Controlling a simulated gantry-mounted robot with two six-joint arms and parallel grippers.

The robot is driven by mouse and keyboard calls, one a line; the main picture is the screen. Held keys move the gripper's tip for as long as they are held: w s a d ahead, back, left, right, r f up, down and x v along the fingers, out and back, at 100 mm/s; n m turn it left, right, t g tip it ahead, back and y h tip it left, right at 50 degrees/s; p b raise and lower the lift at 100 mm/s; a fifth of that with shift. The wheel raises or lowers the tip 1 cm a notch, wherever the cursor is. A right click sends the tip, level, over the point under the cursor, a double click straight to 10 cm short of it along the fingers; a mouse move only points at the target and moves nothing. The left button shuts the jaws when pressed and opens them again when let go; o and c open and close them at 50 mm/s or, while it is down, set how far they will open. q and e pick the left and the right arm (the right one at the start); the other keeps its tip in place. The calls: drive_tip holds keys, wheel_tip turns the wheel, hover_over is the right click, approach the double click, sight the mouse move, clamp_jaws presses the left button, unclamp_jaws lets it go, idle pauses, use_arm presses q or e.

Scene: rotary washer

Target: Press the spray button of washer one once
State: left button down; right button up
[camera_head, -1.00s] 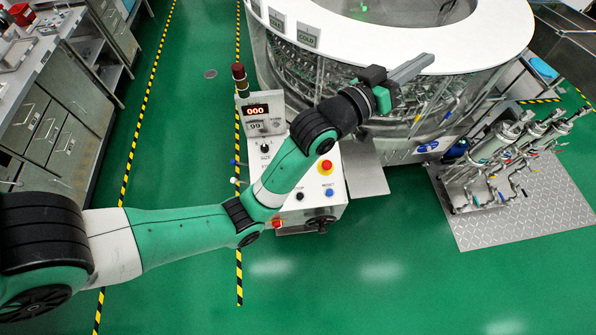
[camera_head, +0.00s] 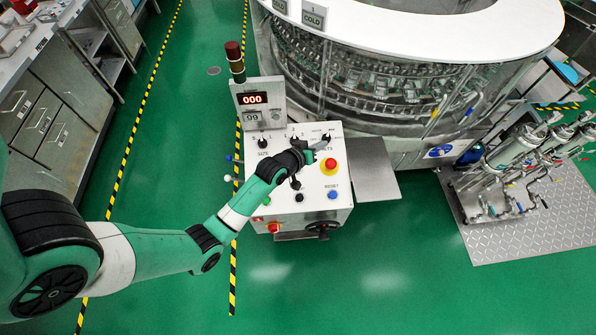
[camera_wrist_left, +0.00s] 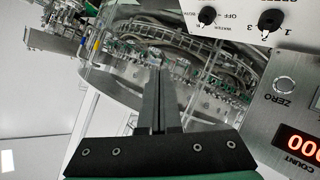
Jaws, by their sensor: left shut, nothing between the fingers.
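The washer's white control panel (camera_head: 318,208) stands in front of the round glass-walled washer (camera_head: 380,85). It carries black knobs, a red button on a yellow ring (camera_head: 329,166), a blue reset button (camera_head: 333,195) and a black button (camera_head: 299,197). I cannot read which is the spray button. My left gripper (camera_head: 325,144) is shut and empty over the panel's upper part, near the knobs; contact cannot be told. My arm hides part of the panel's middle and left. In the left wrist view, the shut fingers (camera_wrist_left: 158,85) point towards the washer's glass, below the knobs (camera_wrist_left: 270,20). My right gripper is out of view.
A counter display (camera_head: 253,99) and a stacked signal light (camera_head: 235,62) rise behind the panel. A metal plate (camera_head: 368,170) sits at its right. Pipework (camera_head: 510,175) stands farther right. Green floor (camera_head: 400,270) is clear in front.

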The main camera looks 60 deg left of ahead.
use_arm(q)
drive_tip(key=s+a+f+n+g+b, duration=0.1)
drive_tip(key=s+a+f+g+b, duration=0.1)
drive_tip(key=s+f, duration=0.4)
wheel_tip(320, 180, down, 5)
drive_tip(key=shift+s+a+r+n+y+b, duration=0.15)
drive_tip(key=shift+s+a+n+y+b, duration=0.2)
drive_tip(key=shift+a+b, duration=0.45)
drive_tip(key=f+b, duration=0.2)
drive_tip(key=b, duration=0.1)
drive_tip(key=a+f+b, duration=0.1)
drive_tip(key=f+b, duration=0.1)
drive_tip(key=f, duration=0.1)
drive_tip(key=f+b, duration=0.2)
drive_tip(key=b, duration=0.1)
drive_tip(key=shift+w+a+f+b, duration=0.3)
drive_tip(key=shift+a+f+b, duration=0.05)
drive_tip(key=shift+f, duration=0.05)
drive_tip(key=shift+a+f+b, duration=0.2)
drive_tip(key=shift+f+b, duration=0.15)
idle(0.4)
drive_tip(key=shift+w+a+f, duration=0.1)
drive_tip(key=shift+f, duration=0.3)
